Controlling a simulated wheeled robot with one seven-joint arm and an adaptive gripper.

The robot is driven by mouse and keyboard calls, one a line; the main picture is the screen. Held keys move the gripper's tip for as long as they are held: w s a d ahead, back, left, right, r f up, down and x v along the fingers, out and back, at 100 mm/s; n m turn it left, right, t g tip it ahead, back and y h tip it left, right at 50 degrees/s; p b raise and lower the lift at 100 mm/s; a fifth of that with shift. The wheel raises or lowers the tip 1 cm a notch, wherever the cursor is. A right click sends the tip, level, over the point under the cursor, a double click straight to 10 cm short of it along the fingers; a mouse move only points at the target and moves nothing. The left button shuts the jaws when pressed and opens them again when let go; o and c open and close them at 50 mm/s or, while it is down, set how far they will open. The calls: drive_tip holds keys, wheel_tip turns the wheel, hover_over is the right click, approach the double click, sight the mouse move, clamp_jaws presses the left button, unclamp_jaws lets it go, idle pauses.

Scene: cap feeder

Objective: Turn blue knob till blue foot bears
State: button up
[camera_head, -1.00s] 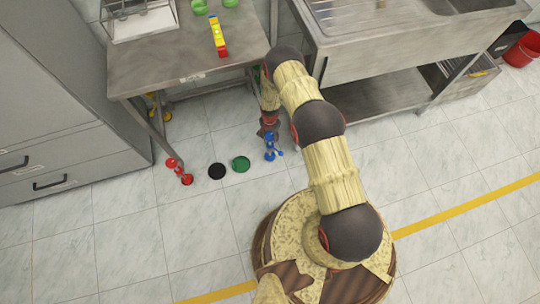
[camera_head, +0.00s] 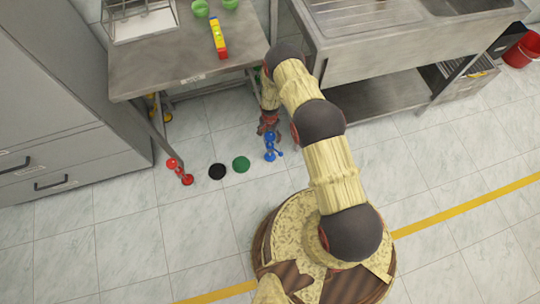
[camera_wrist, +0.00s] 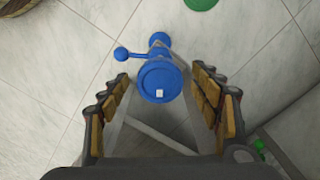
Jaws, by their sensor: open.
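The blue knob (camera_wrist: 160,82) is a round disc with a small white square mark, seen face-on in the wrist view. It lies between the fingers of my gripper (camera_wrist: 161,76), which are open with a gap on both sides. A blue side arm with a ball end (camera_wrist: 121,53) sticks out to the left. A blue round part (camera_wrist: 160,40) shows beyond the knob; whether it touches the floor cannot be told. In the head view the blue assembly (camera_head: 270,146) stands by the floor, just below my gripper (camera_head: 270,128).
A steel table (camera_head: 150,72) stands above, with a red-yellow-blue level (camera_head: 218,38) on it. A red foot assembly (camera_head: 180,170), a black disc (camera_head: 217,171) and a green disc (camera_head: 241,164) are left of the blue one. Grey cabinets (camera_head: 60,150) stand at left.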

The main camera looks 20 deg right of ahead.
sight(270, 136)
drive_tip(key=shift+r+p, duration=1.3)
drive_tip(key=shift+r, duration=1.5)
